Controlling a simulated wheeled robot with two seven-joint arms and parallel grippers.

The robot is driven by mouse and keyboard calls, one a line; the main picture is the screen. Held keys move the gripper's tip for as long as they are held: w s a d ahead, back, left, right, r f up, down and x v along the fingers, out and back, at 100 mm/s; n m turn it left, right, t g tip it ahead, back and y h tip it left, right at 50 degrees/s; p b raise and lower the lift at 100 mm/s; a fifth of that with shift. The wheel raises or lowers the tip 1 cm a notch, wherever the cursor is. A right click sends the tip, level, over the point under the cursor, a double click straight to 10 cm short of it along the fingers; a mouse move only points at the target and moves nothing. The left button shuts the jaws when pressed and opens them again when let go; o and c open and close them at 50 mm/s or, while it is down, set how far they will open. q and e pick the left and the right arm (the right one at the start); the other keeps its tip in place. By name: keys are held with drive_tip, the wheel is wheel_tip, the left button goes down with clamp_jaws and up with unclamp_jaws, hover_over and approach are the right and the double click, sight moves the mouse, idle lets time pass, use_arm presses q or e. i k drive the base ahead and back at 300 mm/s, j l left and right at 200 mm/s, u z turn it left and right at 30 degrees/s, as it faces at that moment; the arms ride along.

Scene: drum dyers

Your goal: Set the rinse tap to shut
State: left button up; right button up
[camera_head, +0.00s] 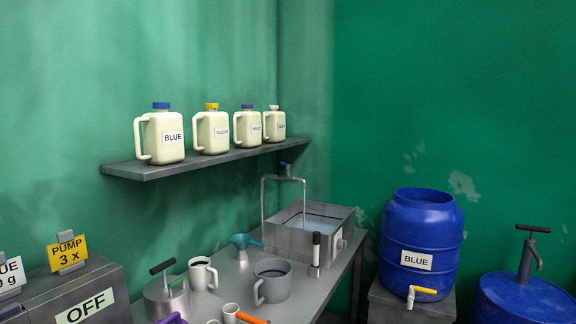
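The rinse tap (285,178) is a thin grey pipe that rises at the basin's left side and arches over it. A small blue handle (285,166) stands on top of the pipe. A thin pale line, which looks like running water, drops from the spout end into the basin. The metal basin (290,239) holds water and sits at the far end of the bench. The handle's exact angle is too small to tell. Neither of my grippers is in view.
A shelf (160,172) above the bench carries several labelled jugs. The bench holds a grey mug (272,281), a white mug (203,273), a teal funnel-like thing (243,242) and a black-handled upright tool (315,250). A blue barrel (421,235) with a yellow-handled tap (425,291) stands at the right.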

sight(287, 167)
drive_tip(key=i+l, duration=0.15)
drive_tip(key=l, duration=0.2)
drive_tip(key=i+l, duration=0.15)
drive_tip(key=l, duration=0.2)
drive_tip(key=i+l, duration=0.2)
drive_tip(key=l, duration=0.15)
drive_tip(key=i+l+z, duration=0.1)
drive_tip(key=l, duration=0.2)
